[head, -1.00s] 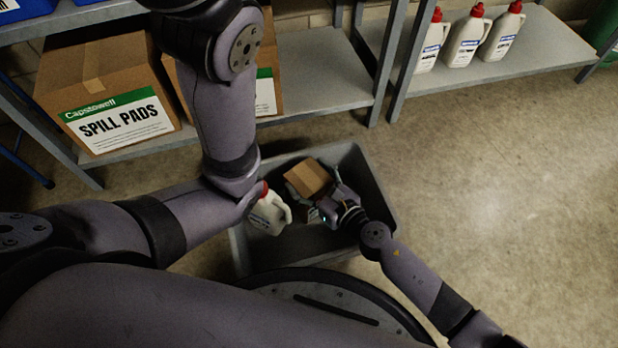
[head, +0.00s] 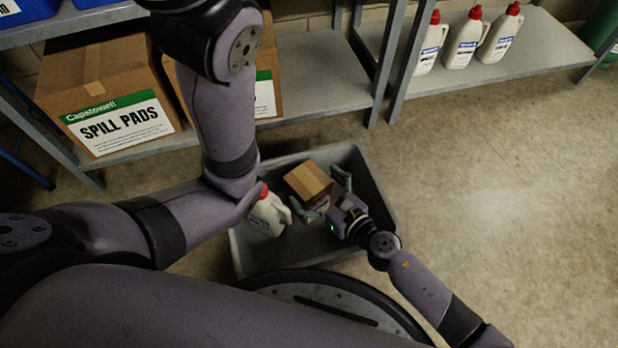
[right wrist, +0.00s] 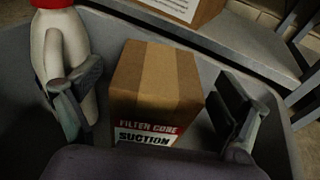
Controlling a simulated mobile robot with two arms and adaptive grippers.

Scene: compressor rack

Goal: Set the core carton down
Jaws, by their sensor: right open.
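The core carton (head: 308,181) is a small brown box with a tape strip, inside the grey tote (head: 372,184). In the right wrist view the carton (right wrist: 155,85) stands upright, with "FILTER CORE SUCTION" on its near side. My right gripper (head: 327,196) is open around it in the tote. In the right wrist view the fingers (right wrist: 155,112) are spread to either side, with a visible gap between the carton and each finger. The carton's base is hidden. My left arm crosses the head view, but its gripper does not show.
A white bottle with a red cap (head: 267,213) is in the tote, left of the carton, close to one right finger. Shelves behind hold a spill pads box (head: 108,95) and white bottles (head: 462,42). The floor (head: 500,200) at right is clear.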

